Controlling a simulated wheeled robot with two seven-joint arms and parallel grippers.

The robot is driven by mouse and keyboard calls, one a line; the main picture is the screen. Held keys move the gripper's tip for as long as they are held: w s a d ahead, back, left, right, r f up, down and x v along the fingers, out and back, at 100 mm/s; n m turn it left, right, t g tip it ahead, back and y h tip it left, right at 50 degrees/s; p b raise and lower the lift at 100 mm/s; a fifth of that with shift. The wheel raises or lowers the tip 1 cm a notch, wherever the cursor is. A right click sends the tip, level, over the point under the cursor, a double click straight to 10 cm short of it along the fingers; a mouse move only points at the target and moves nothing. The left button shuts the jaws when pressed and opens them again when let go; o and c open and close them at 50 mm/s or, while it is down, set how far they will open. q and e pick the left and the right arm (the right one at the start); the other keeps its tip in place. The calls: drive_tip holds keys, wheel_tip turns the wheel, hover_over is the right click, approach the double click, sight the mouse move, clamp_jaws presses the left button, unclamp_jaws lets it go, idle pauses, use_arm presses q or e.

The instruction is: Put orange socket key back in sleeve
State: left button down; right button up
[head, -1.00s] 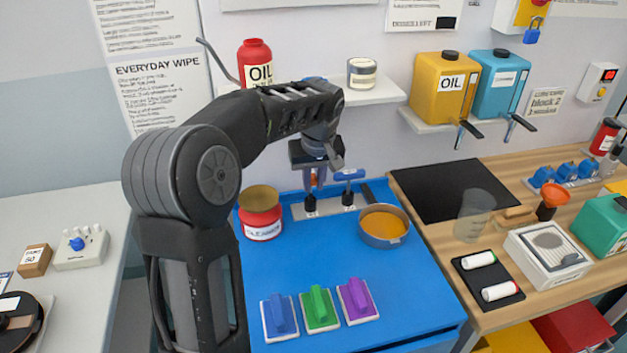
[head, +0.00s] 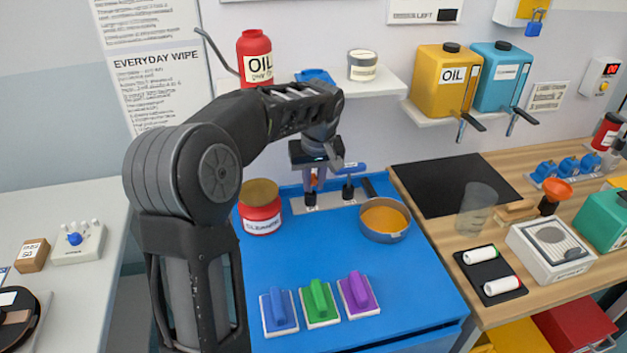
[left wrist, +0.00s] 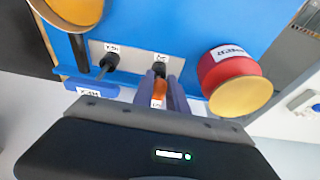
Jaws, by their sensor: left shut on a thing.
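The orange socket key (left wrist: 159,92) is between the two fingers of my left gripper (left wrist: 160,97), which is shut on it. In the left wrist view its lower end meets the black sleeve (left wrist: 159,69) on the light plate (left wrist: 128,60); how deep it sits I cannot tell. In the head view the left gripper (head: 315,184) is over the left sleeve, and the key is mostly hidden by the fingers. A blue T-handled key (head: 348,168) stands upright in the other sleeve (head: 348,190). My right gripper is not in view.
On the blue bench (head: 400,280) a red tin (head: 261,217) stands left of the plate and an orange-filled pan (head: 385,222) right of it. Blue (head: 279,309), green (head: 319,301) and purple (head: 358,292) handled blocks lie in front. The middle of the bench is clear.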

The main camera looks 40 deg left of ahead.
use_arm(q)
drive_tip(key=shift+f, duration=0.15)
drive_tip(key=c, duration=1.3)
unclamp_jaws()
drive_tip(key=shift+o, duration=0.2)
drive_tip(key=shift+r+p, duration=2.6)
drive_tip(key=shift+r, duration=0.95)
